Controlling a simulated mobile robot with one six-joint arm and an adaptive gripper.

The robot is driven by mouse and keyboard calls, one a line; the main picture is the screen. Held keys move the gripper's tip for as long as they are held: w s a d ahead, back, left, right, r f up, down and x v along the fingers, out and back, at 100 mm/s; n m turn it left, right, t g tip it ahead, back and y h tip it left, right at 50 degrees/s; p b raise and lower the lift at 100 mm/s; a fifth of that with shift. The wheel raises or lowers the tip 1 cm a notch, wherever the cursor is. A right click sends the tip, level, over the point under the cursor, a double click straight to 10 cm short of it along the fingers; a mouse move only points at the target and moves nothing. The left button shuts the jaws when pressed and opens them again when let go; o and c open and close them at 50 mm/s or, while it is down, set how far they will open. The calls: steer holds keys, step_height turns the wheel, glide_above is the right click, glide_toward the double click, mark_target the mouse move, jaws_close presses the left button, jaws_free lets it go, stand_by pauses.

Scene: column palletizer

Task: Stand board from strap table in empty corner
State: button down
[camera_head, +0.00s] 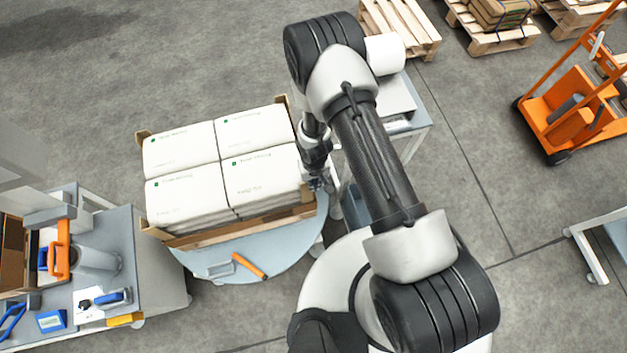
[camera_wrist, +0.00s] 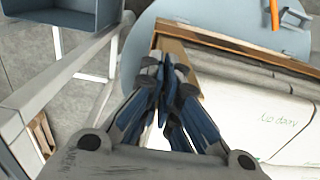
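A square load of white bags (camera_head: 226,165) stands on a round grey turntable (camera_head: 262,250). Brown corner boards show at its far left corner (camera_head: 142,139), far right corner (camera_head: 284,101) and near left corner (camera_head: 152,231). My gripper (camera_head: 317,183) is low at the near right corner, where a brown edge (camera_head: 307,194) shows beside it. In the wrist view my gripper's fingertips (camera_wrist: 167,75) are close together beside the brown edge of the load (camera_wrist: 235,45). The fingers overlap the corner, so I cannot tell whether a board is between them.
A tool table (camera_head: 120,225) at the left holds an orange tool, blue tools and a brown box. An orange-handled tool (camera_head: 250,266) lies on the turntable's front. A light table (camera_head: 405,105) stands behind my arm. Pallets (camera_head: 400,25) and an orange truck (camera_head: 575,110) are farther right.

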steer(key=c, duration=1.7)
jaws_free()
steer(key=shift+r, duration=0.1)
step_height(320, 180, up, 12)
steer(key=shift+s+f, duration=0.1)
